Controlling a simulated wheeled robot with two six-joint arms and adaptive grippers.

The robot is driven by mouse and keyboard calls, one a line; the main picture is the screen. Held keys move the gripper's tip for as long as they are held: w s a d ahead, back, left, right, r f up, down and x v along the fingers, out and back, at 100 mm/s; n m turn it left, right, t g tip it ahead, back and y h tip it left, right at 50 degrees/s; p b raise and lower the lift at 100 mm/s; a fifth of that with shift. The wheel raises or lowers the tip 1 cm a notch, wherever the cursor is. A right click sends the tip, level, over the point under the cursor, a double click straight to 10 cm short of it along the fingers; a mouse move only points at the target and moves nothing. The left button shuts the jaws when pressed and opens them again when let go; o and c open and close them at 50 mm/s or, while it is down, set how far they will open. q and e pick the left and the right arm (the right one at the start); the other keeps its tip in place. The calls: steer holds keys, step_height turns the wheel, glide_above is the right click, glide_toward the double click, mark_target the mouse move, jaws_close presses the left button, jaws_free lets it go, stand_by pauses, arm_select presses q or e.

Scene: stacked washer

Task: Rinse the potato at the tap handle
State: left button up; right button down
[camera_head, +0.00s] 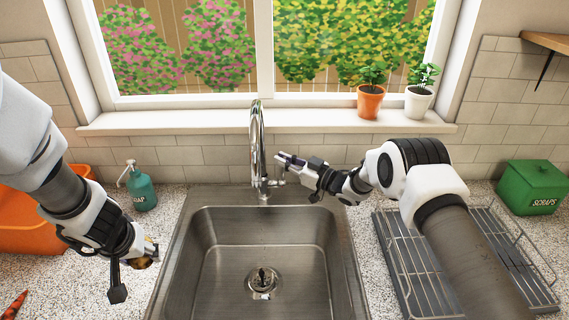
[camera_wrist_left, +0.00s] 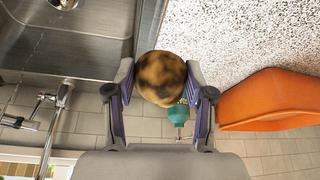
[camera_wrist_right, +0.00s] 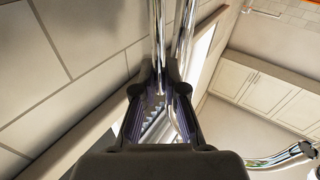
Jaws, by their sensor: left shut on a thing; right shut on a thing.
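A brown potato with dark patches (camera_wrist_left: 160,78) is held between the fingers of my left gripper (camera_head: 149,254). It also shows in part in the head view (camera_head: 144,263), over the counter just left of the sink. The chrome tap (camera_head: 257,140) stands behind the sink (camera_head: 220,255), and its spout points down over the basin. My right gripper (camera_head: 285,166) is at the tap handle (camera_head: 276,183), on the right side of the tap. In the right wrist view its fingers are shut around a chrome bar, the handle (camera_wrist_right: 158,84). No water shows.
A teal soap bottle (camera_head: 141,191) and an orange tub (camera_head: 35,228) stand left of the sink. A wire dish rack (camera_head: 386,247) and a green scraps box (camera_head: 530,187) are on the right. Two potted plants (camera_head: 370,102) stand on the sill. The basin is empty around its drain (camera_head: 263,281).

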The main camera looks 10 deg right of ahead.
steer(key=c, duration=1.2)
jaws_free()
steer(key=v, duration=1.1)
steer(key=shift+s+d+f, duration=0.2)
steer(key=shift+s+d, duration=0.05)
steer(key=shift+d, duration=0.05)
